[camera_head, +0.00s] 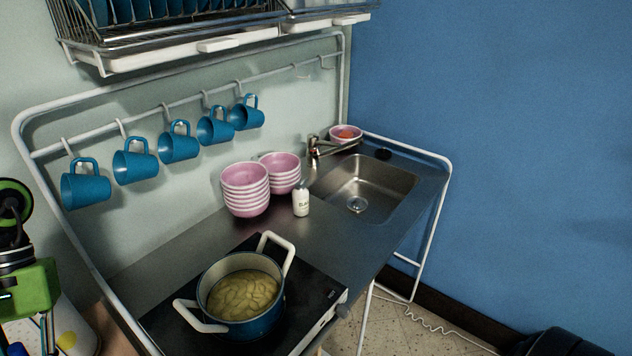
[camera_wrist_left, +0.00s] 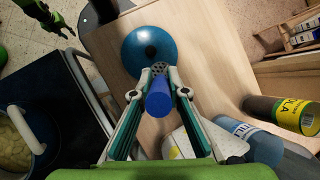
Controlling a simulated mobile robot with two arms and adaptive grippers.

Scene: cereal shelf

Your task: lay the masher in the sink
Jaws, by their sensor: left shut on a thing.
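The masher (camera_wrist_left: 159,98) has a blue handle and a small perforated metal head. My left gripper (camera_wrist_left: 157,86) is shut on it, over a wooden surface, in the left wrist view. In the head view my left arm stands at the left edge and the masher cannot be made out clearly. The steel sink (camera_head: 378,184) is at the far right end of the counter, with its basin clear and a drain at the bottom. Part of my right gripper (camera_wrist_left: 60,25) shows at the top left of the left wrist view, too small to tell its opening.
A blue pot (camera_head: 241,314) of yellowish food stands on the hob, between my left arm and the sink. Stacked pink bowls (camera_head: 246,190) and a white shaker (camera_head: 301,199) stand beyond it. Blue mugs (camera_head: 178,143) hang above. A blue round object (camera_wrist_left: 150,36) lies below the masher.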

